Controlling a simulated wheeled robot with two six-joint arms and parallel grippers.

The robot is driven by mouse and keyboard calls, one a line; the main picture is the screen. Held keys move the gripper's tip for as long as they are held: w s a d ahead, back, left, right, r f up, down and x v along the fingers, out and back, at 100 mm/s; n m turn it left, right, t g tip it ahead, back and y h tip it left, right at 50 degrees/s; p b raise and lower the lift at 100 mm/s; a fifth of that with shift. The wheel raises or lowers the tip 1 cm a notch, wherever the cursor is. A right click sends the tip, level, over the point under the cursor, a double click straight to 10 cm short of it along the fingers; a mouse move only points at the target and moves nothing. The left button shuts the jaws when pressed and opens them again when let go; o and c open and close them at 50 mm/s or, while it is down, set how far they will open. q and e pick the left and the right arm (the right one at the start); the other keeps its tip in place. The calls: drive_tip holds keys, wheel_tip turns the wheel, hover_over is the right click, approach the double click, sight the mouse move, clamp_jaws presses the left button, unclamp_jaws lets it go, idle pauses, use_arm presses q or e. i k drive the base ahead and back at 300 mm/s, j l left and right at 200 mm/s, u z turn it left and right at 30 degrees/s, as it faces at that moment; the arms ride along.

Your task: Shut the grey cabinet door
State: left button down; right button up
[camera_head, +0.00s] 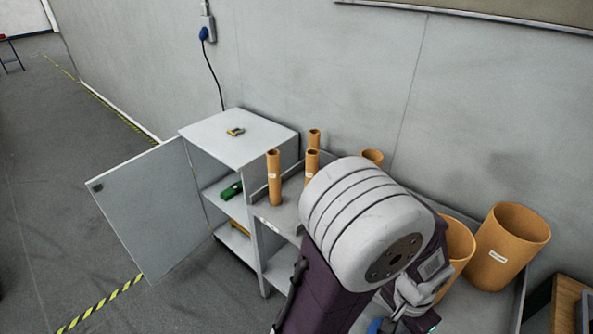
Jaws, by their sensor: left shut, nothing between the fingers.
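The grey cabinet (238,138) stands against the wall. Its grey door (148,207) hangs wide open, swung out to the left, with a small dark latch or handle at its upper outer corner. The open front shows inner shelves with a green item (231,190) and a yellow item below it. My left gripper (408,308) is low in the picture, right of the cabinet and well away from the door. It is shut and empty, partly hidden behind my own arm. My right gripper is not in view.
A grey bench right of the cabinet holds several brown tubes (274,178) and wide brown cylinders (508,247). Floor left of the door is clear, with hazard tape (98,305). A blue plug (204,34) hangs on the wall.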

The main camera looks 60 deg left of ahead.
sight(151, 200)
drive_tip(key=k+j, duration=0.35)
drive_tip(key=j, duration=0.45)
drive_tip(key=k+j, duration=0.35)
drive_tip(key=j, duration=0.4)
drive_tip(key=k+j+u, duration=0.1)
drive_tip(key=k+j, duration=0.25)
drive_tip(key=j, duration=0.45)
drive_tip(key=k+j, duration=0.35)
drive_tip(key=j, duration=0.45)
drive_tip(key=k+j, duration=0.3)
drive_tip(key=j, duration=0.5)
drive_tip(key=k+j+u, duration=0.1)
drive_tip(key=k+j, duration=0.25)
drive_tip(key=j, duration=0.45)
drive_tip(key=k+j, duration=0.3)
drive_tip(key=j, duration=0.55)
drive_tip(key=k+j, duration=0.3)
drive_tip(key=j, duration=0.55)
drive_tip(key=l, duration=0.25)
drive_tip(key=z, duration=0.05)
